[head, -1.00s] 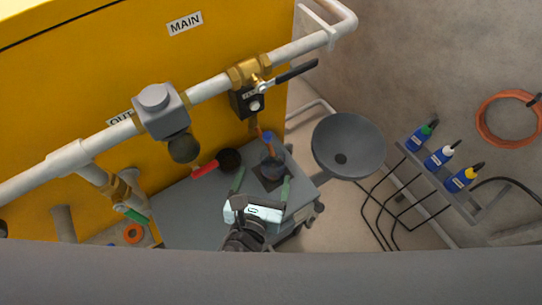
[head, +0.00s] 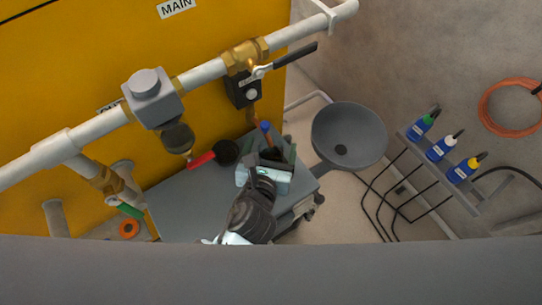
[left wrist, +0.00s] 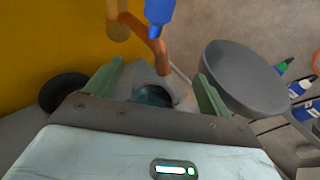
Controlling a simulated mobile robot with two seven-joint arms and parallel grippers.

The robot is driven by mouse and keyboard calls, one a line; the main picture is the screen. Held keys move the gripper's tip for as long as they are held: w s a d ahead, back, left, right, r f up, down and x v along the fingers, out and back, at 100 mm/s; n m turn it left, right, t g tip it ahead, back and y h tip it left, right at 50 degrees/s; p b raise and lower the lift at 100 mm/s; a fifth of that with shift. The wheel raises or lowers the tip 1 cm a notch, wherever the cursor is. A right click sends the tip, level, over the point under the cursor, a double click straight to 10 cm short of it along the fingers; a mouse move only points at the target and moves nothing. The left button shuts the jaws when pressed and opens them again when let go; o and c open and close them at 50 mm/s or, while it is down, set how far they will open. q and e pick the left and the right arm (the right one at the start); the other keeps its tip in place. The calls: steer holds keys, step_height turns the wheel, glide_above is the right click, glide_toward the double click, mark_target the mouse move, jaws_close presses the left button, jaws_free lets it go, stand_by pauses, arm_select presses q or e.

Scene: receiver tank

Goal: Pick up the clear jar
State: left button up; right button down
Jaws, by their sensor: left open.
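The clear jar (left wrist: 152,96) shows in the left wrist view as a dark, bluish, glassy round shape, partly hidden by my gripper's front edge. In the head view my left gripper covers most of it, on the grey cart top. My left gripper (left wrist: 158,72) is open, with one green finger to each side of the jar; contact cannot be made out. In the head view the left gripper (head: 268,152) is over the cart's far right part. A blue piece (left wrist: 160,14) and a brown-orange tube-like part (left wrist: 152,44) show above the jar. My right gripper is not in view.
A grey bowl-like funnel (head: 348,135) stands close right of the cart. A red-handled part with a dark round end (head: 226,152) is left of the gripper. White piping (head: 205,75) crosses the yellow tank (head: 70,65). A rack of small bottles (head: 440,150) is at right.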

arm_select(q)
steer(key=shift+w, duration=0.1)
steer(key=c, duration=1.2)
steer(key=shift+o, duration=0.2)
